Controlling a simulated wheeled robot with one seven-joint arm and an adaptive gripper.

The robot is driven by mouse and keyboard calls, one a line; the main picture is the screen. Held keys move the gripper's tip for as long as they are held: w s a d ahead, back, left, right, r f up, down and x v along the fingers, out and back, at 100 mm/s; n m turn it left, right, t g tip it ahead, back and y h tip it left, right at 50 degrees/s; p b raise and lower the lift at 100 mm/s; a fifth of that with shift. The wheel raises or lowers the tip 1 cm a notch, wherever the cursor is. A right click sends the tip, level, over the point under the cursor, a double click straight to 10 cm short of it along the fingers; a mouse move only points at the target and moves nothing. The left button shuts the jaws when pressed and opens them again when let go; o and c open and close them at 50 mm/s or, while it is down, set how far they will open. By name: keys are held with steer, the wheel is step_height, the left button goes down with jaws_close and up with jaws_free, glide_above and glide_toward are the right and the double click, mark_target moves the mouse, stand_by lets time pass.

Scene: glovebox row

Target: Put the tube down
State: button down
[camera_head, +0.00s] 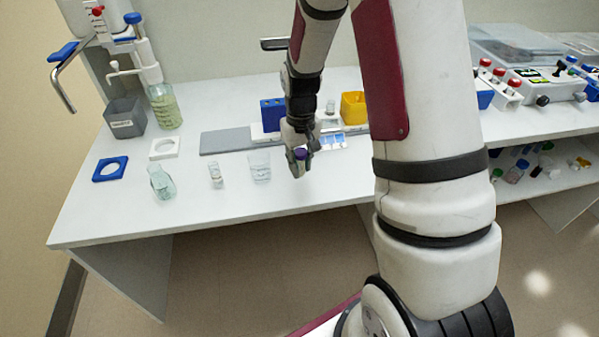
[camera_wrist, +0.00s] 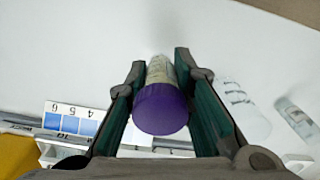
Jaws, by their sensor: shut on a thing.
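My gripper (camera_head: 298,163) is shut on a tube with a purple cap (camera_head: 300,153) above the front part of the white table (camera_head: 250,199). In the wrist view the tube (camera_wrist: 160,108) sits between the two green-lined fingers of my gripper (camera_wrist: 161,95). Its purple cap faces the camera, and its pale labelled body points away toward the white surface. The tube's far end is hidden behind the cap, so I cannot tell whether it touches the table.
A beaker (camera_head: 260,167), a small vial (camera_head: 215,174) and a flask (camera_head: 161,182) stand left of my gripper. A blue rack (camera_head: 272,114), a yellow bin (camera_head: 354,108) and a numbered blue-and-white block (camera_wrist: 70,119) are behind it. Bare table lies around the gripper, near the front edge.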

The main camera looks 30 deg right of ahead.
steer(key=shift+w+f, duration=0.15)
steer(key=shift+f, duration=1.6)
steer(key=shift+f, duration=0.1)
steer(key=shift+f+b, duration=0.1)
steer(key=shift+b, duration=0.2)
steer(key=c, duration=1.4)
jaws_free()
